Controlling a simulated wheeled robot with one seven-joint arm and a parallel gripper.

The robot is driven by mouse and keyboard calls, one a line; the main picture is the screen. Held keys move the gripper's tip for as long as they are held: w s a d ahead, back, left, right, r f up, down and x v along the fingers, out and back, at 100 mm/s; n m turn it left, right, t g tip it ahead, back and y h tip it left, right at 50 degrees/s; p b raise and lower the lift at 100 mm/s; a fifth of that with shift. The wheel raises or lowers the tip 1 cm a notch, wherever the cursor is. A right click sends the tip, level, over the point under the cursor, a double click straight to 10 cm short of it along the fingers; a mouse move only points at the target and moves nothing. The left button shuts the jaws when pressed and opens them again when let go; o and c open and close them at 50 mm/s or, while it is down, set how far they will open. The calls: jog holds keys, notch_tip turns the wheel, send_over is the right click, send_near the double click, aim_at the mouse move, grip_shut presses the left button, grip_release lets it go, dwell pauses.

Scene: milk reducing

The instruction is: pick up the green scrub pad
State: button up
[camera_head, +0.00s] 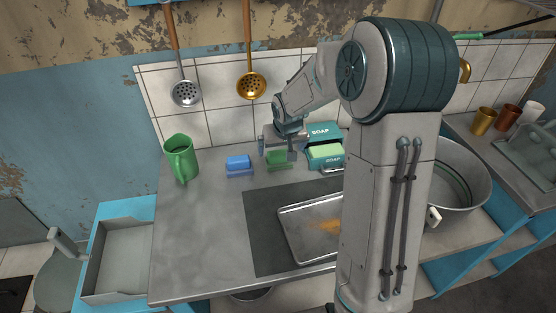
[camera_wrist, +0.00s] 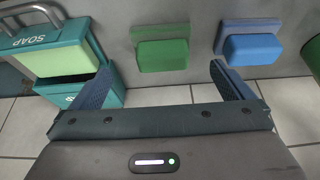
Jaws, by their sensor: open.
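The green scrub pad (camera_head: 279,158) lies on the grey counter between the blue pad and the soap box. In the wrist view the green pad (camera_wrist: 162,54) is ahead of the fingers, roughly between them and apart from them. It has a raised block on a thinner, wider base. My gripper (camera_head: 283,150) is above and close to the green pad in the head view and hides part of it. In the wrist view my gripper (camera_wrist: 158,82) has its two fingers spread wide with nothing between them.
A blue pad (camera_head: 239,165) lies left of the green one. A teal soap box (camera_head: 325,162) with a pale green bar stands close on the right. A green mug (camera_head: 180,158) stands farther left. A metal tray (camera_head: 290,240) lies in front. The counter's left front is clear.

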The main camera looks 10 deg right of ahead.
aim_at(279, 154)
jog(key=shift+a+x, duration=0.2)
jog(key=shift+x, duration=3.4)
jog(key=shift+w, duration=0.1)
jog(key=c, duration=1)
